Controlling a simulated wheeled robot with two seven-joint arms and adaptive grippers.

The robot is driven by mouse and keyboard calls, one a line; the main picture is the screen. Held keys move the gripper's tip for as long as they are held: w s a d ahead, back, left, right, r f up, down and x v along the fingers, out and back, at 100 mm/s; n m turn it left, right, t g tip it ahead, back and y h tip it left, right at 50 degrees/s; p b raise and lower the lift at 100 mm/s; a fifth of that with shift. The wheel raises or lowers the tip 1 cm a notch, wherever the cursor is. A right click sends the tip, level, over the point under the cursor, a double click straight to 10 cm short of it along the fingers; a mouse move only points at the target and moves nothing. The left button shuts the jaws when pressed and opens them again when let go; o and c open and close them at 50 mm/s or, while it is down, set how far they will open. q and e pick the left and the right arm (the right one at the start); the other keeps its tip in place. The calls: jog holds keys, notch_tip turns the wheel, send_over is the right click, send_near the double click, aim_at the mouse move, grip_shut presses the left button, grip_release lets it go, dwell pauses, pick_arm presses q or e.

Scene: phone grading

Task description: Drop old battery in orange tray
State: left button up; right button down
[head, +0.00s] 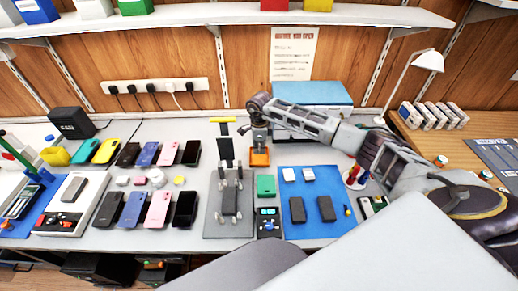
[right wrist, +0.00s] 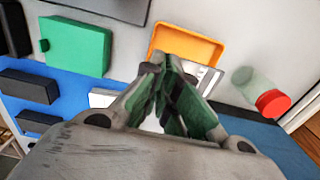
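The orange tray (head: 260,158) stands on the bench behind the green box; it also shows in the right wrist view (right wrist: 187,40). My right gripper (head: 260,143) reaches in from the right and points down at the tray. In the right wrist view its fingertips (right wrist: 160,67) are close together at the tray's near edge. A pale grey-and-white piece (right wrist: 208,78) shows beside the fingers at the tray. I cannot tell whether it is the old battery or whether the fingers hold it. My left gripper is out of view.
A green box (head: 265,187) and a blue mat (head: 312,222) with dark slabs and small white pieces lie in front. A grey fixture plate (head: 212,222) stands left of them. Several phones lie further left. A red-capped jar (right wrist: 272,103) is close by the gripper. A desk lamp (head: 428,61) stands behind.

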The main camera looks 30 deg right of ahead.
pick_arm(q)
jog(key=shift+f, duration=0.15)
pick_arm(e)
jog(key=shift+f, duration=0.25)
jog(key=shift+f+b, duration=0.9)
jog(key=shift+f, duration=0.5)
jog(key=shift+f+b, duration=0.65)
jog(key=shift+f, duration=0.3)
jog(key=shift+f+b, duration=0.5)
jog(key=shift+f, duration=0.2)
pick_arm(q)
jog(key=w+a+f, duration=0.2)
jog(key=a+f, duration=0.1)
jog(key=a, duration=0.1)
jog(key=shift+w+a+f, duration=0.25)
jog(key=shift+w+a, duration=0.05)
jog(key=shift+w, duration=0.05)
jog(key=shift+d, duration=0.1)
